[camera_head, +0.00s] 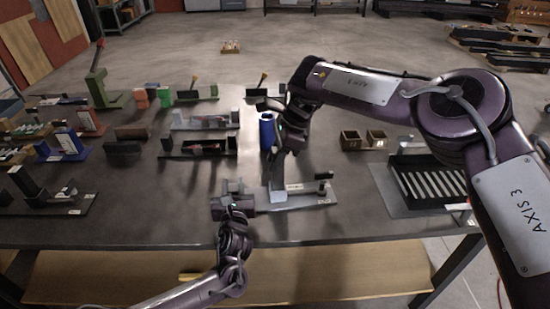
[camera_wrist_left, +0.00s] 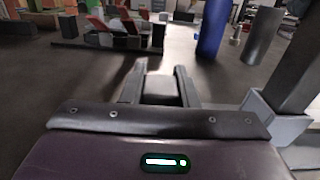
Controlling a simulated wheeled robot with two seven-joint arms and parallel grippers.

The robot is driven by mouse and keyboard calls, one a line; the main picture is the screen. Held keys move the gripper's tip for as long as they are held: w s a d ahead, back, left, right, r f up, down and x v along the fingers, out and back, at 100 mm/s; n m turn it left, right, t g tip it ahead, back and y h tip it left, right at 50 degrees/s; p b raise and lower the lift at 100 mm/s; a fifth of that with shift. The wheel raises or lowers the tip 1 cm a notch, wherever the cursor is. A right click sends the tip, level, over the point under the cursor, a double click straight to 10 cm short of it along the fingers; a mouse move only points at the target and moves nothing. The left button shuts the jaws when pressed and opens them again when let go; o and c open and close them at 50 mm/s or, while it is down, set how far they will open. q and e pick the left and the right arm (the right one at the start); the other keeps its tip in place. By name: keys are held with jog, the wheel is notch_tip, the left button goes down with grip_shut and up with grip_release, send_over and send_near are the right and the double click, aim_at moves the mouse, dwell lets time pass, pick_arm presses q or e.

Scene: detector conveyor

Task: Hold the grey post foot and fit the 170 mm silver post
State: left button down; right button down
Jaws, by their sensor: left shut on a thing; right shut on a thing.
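My left gripper (camera_head: 237,185) is low over the front middle of the table. In the left wrist view its two fingers (camera_wrist_left: 158,84) are shut on a grey block that looks like the grey post foot (camera_wrist_left: 161,91). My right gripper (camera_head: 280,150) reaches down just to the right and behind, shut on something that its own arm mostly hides. A grey cylinder (camera_wrist_left: 263,36), possibly the silver post, stands slightly tilted at upper right in the left wrist view. I cannot tell whether it is in the right gripper. It is apart from the foot.
A base plate (camera_head: 315,196) with a pale bracket (camera_head: 278,196) and upright lies right of my left gripper. A blue cylinder (camera_head: 267,132) stands behind. Fixtures fill the table's left side; small brown boxes (camera_head: 350,140) and a slotted rack (camera_head: 425,180) stand right.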

jog(key=shift+f, duration=0.15)
jog(key=c, duration=1.1)
grip_release()
jog(key=v, duration=1.2)
pick_arm(q)
jog(key=c, duration=1)
grip_release()
jog(key=shift+c, duration=0.2)
jog(key=shift+s, duration=0.1)
